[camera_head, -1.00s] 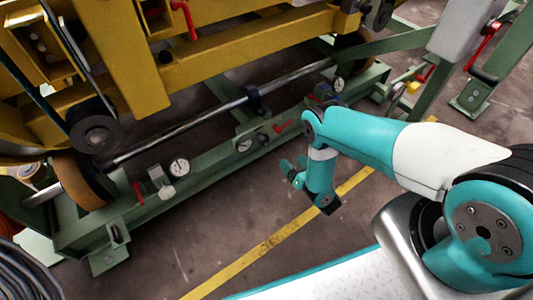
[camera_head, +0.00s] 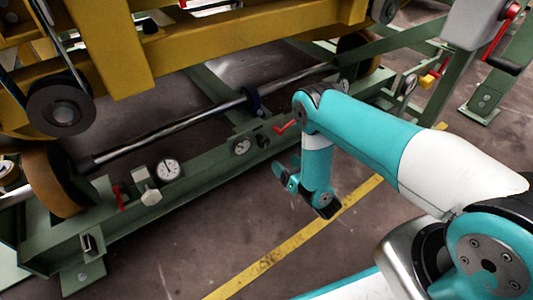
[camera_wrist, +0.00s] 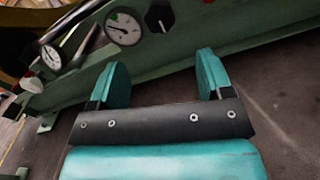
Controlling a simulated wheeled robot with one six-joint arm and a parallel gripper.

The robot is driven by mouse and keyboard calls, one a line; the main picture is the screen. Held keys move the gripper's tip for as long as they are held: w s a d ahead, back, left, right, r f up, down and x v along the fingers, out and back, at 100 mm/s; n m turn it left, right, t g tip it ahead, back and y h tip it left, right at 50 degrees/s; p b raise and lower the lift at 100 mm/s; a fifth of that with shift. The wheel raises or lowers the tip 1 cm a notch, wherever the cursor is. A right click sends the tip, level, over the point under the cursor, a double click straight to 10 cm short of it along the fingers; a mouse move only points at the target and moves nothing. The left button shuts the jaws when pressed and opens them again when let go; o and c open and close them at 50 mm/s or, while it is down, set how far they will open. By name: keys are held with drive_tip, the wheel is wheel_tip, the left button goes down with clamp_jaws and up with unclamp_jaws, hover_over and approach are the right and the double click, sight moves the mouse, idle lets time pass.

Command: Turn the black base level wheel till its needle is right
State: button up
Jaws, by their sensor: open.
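A small black knob (camera_head: 263,141), likely the base level wheel, sits on the green base beam beside a white round dial (camera_head: 241,146). In the wrist view the black knob (camera_wrist: 158,17) is at the top, just right of the dial (camera_wrist: 123,28), which has a green sector at its upper left. The needle's exact reading is too small to tell. My gripper (camera_wrist: 163,75) is open and empty. Its two teal fingers point toward the beam, with the knob beyond the gap. In the head view my gripper (camera_head: 285,174) hangs in front of the beam, apart from the knob.
A red lever (camera_head: 286,126) sticks out right of the knob. Another dial (camera_head: 168,170) and a grey fitting (camera_head: 146,186) stand farther left on the beam. A yellow frame (camera_head: 225,45) hangs above. The floor around the yellow line (camera_head: 270,258) is clear.

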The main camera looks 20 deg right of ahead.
sight(265, 143)
drive_tip(key=b+x, duration=0.1)
drive_tip(key=x, duration=0.2)
drive_tip(key=b+x, duration=0.2)
drive_tip(key=x, duration=0.1)
drive_tip(key=b+x, duration=0.2)
drive_tip(key=x, duration=0.1)
drive_tip(key=shift+a+f, duration=0.1)
drive_tip(key=shift+f, duration=0.25)
drive_tip(key=shift+w+a+r+b, duration=0.15)
drive_tip(key=shift+w+r+b, duration=0.05)
drive_tip(key=shift+w+b, duration=0.3)
drive_tip(key=shift+w+a+r+b, duration=0.1)
drive_tip(key=shift+w+r+b, duration=0.05)
drive_tip(key=shift+w+b, duration=0.35)
drive_tip(key=c, duration=0.9)
